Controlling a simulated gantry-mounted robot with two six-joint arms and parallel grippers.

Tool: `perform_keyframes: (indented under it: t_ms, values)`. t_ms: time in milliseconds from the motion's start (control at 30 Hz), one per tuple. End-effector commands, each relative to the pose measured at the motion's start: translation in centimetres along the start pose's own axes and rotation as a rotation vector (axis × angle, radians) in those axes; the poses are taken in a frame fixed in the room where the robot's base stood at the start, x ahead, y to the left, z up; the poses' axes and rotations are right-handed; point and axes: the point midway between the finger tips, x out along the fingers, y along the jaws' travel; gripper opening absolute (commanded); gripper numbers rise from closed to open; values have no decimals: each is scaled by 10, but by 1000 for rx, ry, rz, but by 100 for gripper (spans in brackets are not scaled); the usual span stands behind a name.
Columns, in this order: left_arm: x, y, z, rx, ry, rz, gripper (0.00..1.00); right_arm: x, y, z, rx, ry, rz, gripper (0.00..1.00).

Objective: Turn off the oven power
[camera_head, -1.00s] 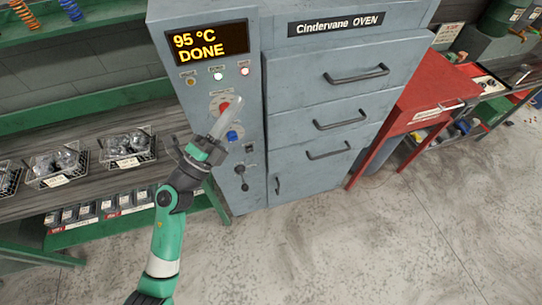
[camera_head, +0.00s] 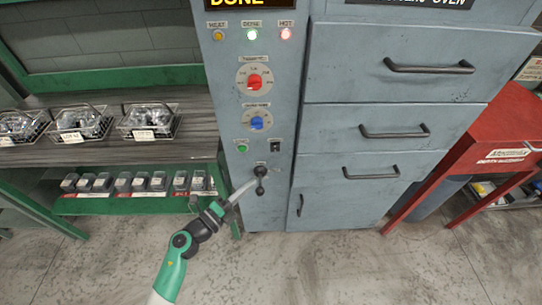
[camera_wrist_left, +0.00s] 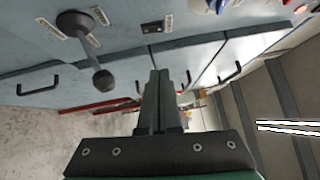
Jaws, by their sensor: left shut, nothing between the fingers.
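The grey oven's control panel (camera_head: 225,95) fills the middle of the head view. Low on it is a black lever (camera_head: 260,188) with a round hub and a ball end hanging down; its label is too small to read. Above sit a green button (camera_head: 242,149) and a small black switch (camera_head: 275,147). My left gripper (camera_head: 252,183) is shut and empty, its tips beside the lever in the head view. In the left wrist view the lever (camera_wrist_left: 90,50) is left of the shut fingers (camera_wrist_left: 159,75), apart from them. My right gripper is not in view.
Oven drawers with handles (camera_head: 395,133) are to the right. A green bench (camera_head: 190,205) with wire baskets stands left.

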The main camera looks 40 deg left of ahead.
Motion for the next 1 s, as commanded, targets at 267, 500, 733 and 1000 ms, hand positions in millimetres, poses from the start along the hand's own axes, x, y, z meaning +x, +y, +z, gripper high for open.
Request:
perform_keyframes:
  t_ms: [267,500,733,1000]
  values:
    - [30,1,-1,2,3,-4,0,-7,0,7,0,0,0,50]
    - [83,2,-1,2,3,-5,0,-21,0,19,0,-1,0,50]
    - [117,3,17,1,-2,-3,0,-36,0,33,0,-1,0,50]
    - [129,0,28,0,0,-1,0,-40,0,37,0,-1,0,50]
